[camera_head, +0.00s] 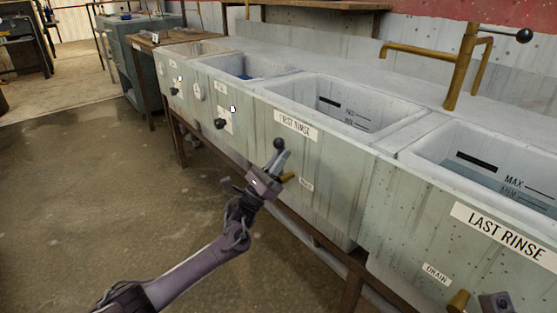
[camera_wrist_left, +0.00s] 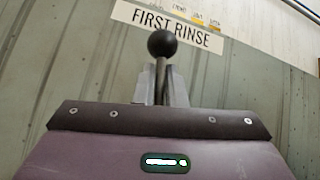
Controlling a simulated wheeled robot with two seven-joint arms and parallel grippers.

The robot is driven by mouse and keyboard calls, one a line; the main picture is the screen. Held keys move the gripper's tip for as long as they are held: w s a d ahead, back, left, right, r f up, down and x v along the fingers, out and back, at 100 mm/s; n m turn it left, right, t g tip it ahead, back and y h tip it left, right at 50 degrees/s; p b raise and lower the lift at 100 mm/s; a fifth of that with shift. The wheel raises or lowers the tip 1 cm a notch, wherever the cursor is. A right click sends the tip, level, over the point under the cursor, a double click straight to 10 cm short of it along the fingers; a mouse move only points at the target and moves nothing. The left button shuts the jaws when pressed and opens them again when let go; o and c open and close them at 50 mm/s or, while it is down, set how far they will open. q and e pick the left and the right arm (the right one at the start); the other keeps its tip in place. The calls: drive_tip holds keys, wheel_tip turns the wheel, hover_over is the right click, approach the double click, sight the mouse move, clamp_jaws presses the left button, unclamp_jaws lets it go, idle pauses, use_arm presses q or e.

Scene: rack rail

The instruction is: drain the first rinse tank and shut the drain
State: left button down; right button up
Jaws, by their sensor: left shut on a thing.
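The first rinse tank (camera_head: 330,168) is a worn pale basin with a FIRST RINSE label (camera_head: 295,125), also seen in the wrist view (camera_wrist_left: 170,28). Inside are a black slot and MAX and MIN marks; I see no water surface in the visible part. A drain lever with a black ball knob (camera_head: 279,144) stands in front of it, the ball upward. My left gripper (camera_head: 277,164) is shut on this lever below the ball, which also shows in the wrist view (camera_wrist_left: 161,43). The brass drain valve (camera_head: 289,177) is partly hidden behind the gripper.
The last rinse tank (camera_head: 410,215) stands to the right, with bluish water near its MIN mark and a brass drain valve (camera_head: 458,300). A dark part at the bottom right may be my right gripper. A brass tap (camera_head: 460,70) stands behind. The floor at left is clear.

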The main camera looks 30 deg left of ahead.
use_arm(q)
drive_tip(key=shift+d+f+m+h, duration=0.15)
drive_tip(key=shift+m+h, duration=0.15)
drive_tip(key=shift+h, duration=0.2)
drive_tip(key=c, duration=1.5)
unclamp_jaws()
drive_tip(key=v, duration=0.7)
drive_tip(key=shift+s+f, duration=0.1)
drive_tip(key=shift+s, duration=0.25)
drive_tip(key=shift+a, duration=0.25)
